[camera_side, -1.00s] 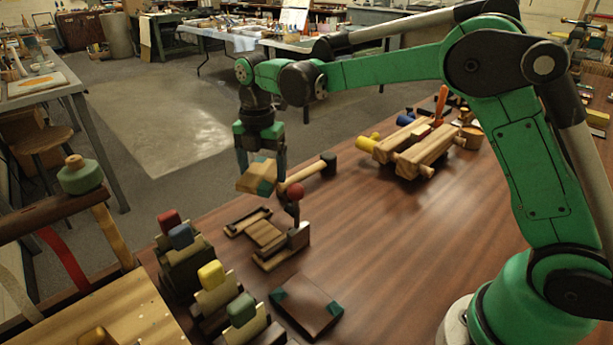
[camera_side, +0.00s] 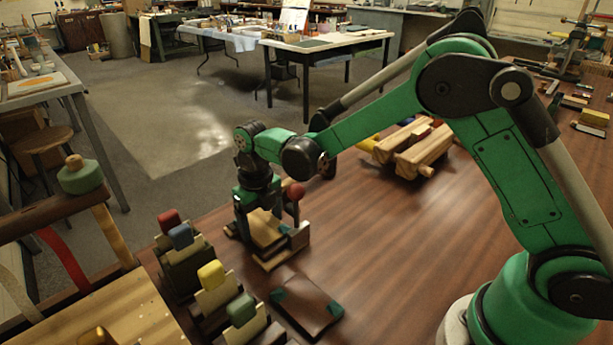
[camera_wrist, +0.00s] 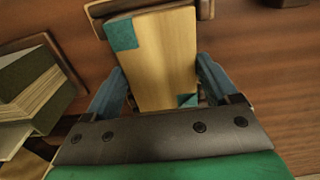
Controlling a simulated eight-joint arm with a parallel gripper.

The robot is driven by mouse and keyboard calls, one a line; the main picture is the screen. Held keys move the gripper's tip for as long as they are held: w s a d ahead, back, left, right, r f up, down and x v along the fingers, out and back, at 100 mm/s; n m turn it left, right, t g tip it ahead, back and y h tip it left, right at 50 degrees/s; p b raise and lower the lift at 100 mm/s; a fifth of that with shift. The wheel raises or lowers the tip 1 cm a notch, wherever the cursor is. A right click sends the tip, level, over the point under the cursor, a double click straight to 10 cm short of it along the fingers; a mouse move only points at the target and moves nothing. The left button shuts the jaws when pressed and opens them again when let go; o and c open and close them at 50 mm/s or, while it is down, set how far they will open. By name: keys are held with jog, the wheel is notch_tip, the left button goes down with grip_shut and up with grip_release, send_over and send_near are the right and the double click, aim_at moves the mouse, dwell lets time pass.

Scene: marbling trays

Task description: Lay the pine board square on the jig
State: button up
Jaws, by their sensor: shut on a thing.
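The pine board (camera_side: 264,230) is pale wood with teal corner patches; it fills the middle of the wrist view (camera_wrist: 165,55). My gripper (camera_side: 256,222) points down with a finger on each side of the board, shut on it; both fingers show in the wrist view (camera_wrist: 160,88). The board is low over the jig (camera_side: 276,263), a wooden fixture with a red ball knob (camera_side: 294,191). The board and gripper hide much of the jig. I cannot tell whether the board touches the jig or lies square to it.
A dark board with teal corners (camera_side: 310,308) lies in front of the jig. Several clamp-like blocks with coloured tops (camera_side: 212,275) stand in a row to the left. Wooden rollers (camera_side: 415,148) lie behind to the right.

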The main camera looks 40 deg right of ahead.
aim_at(262, 224)
jog(key=shift+f, duration=0.15)
jog(key=o, duration=1.2)
jog(key=shift+o, duration=0.2)
jog(key=s+d+r+m+t, duration=0.25)
jog(key=r+m, duration=0.65)
jog(key=r, duration=0.6)
jog(key=s+d+f+m+t, duration=0.1)
jog(key=s+m, duration=0.4)
jog(key=m, duration=0.8)
jog(key=s+d+f+m+t, duration=0.1)
jog(key=s+d+m+t, duration=0.2)
jog(key=m, duration=1.1)
jog(key=s, duration=0.2)
jog(key=shift+s+d+f+t, duration=0.2)
jog(key=shift+s+d+t, duration=0.05)
jog(key=shift+s+t, duration=0.15)
